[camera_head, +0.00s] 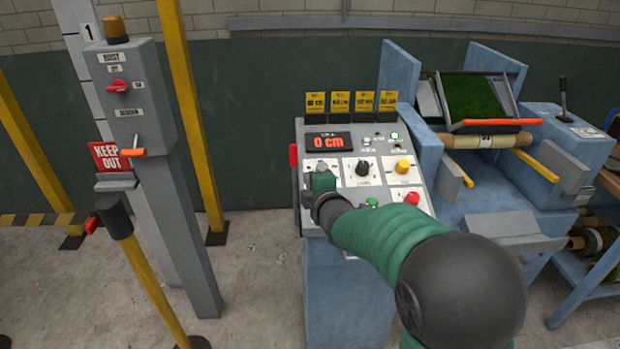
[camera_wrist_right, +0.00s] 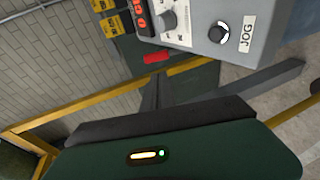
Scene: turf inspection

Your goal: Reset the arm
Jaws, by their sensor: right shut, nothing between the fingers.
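My right arm (camera_head: 400,245) is green and black and reaches from the lower right over the control console. Its gripper (camera_head: 322,181) is shut and empty over the left part of the console's sloped panel (camera_head: 385,147), hiding part of what is behind it. I cannot tell whether it touches the panel. In the right wrist view the green gripper body (camera_wrist_right: 215,150) fills the bottom, with the panel (camera_wrist_right: 215,12) tilted above. A knob beside a JOG label (camera_wrist_right: 217,32) shows there. My left gripper is not in view.
A red display (camera_head: 328,142) reads 0 cm. A grey post box (camera_head: 130,90) with a red switch stands left, beside yellow posts (camera_head: 190,110). A blue machine (camera_head: 500,190) with turf stands right.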

